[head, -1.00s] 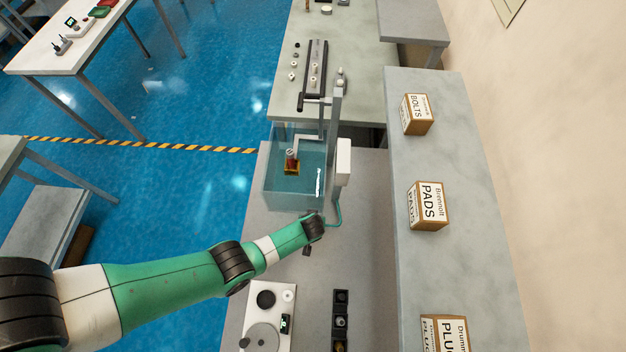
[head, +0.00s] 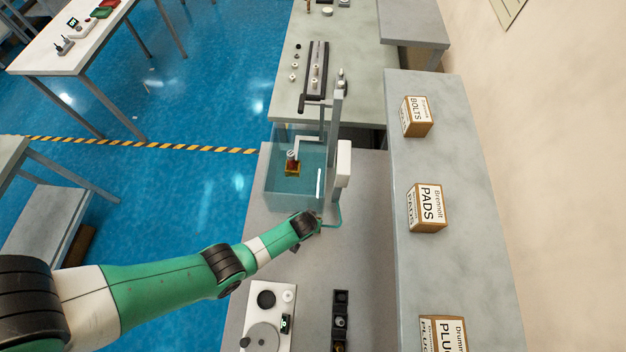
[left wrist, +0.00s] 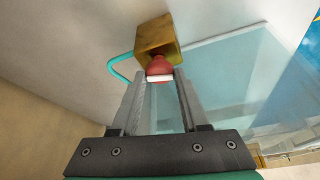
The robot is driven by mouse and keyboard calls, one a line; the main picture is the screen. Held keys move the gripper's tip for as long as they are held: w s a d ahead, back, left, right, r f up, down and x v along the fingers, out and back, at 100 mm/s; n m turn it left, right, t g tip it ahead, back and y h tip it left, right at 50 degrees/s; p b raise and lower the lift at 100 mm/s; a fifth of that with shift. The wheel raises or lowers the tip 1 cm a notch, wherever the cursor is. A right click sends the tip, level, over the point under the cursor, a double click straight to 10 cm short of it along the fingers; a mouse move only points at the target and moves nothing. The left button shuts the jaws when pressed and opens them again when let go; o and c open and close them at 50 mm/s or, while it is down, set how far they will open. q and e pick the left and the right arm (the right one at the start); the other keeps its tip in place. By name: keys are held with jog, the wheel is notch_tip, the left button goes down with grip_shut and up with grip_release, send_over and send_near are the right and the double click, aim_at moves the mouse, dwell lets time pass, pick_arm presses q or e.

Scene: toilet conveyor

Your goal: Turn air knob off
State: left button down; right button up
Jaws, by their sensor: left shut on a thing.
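The air knob (left wrist: 159,66) is red with a white bar on its near face. It sits on a brass block (left wrist: 155,38) with a teal hose (left wrist: 118,68) at its side. In the left wrist view, my left gripper (left wrist: 159,78) has its two fingertips on either side of the knob and is shut on it. In the head view, my left gripper (head: 318,223) is at the near right corner of the clear water tank (head: 278,200), where the knob is too small or hidden to see. My right gripper is not in view.
A red and yellow part (head: 292,167) is in the tank. A white box (head: 344,164) stands at its right. A white device (head: 262,325) and a dark holder (head: 340,318) are on the near bench. Cartons (head: 428,207) line the right shelf.

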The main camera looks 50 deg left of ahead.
pick_arm(q)
jog(key=m+h, duration=0.1)
jog(key=m, duration=0.1)
jog(key=shift+a+m+t, duration=0.15)
jog(key=shift+m+t, duration=0.15)
jog(key=shift+m, duration=0.1)
jog(key=shift+m+h, duration=0.4)
jog(key=shift+m, duration=0.4)
jog(key=m+h+b, duration=0.1)
jog(key=m, duration=0.1)
jog(key=m+h+b, duration=0.1)
jog(key=m, duration=0.2)
jog(key=shift+a+f+m, duration=0.1)
jog(key=shift+a+m, duration=0.1)
jog(key=shift+m, duration=0.1)
jog(key=shift+m+h, duration=0.5)
jog(key=shift+m, duration=0.7)
jog(key=shift+m+g, duration=0.6)
jog(key=shift+m, duration=0.5)
jog(key=shift+h, duration=0.3)
jog(key=shift+c, duration=2.2)
grip_release()
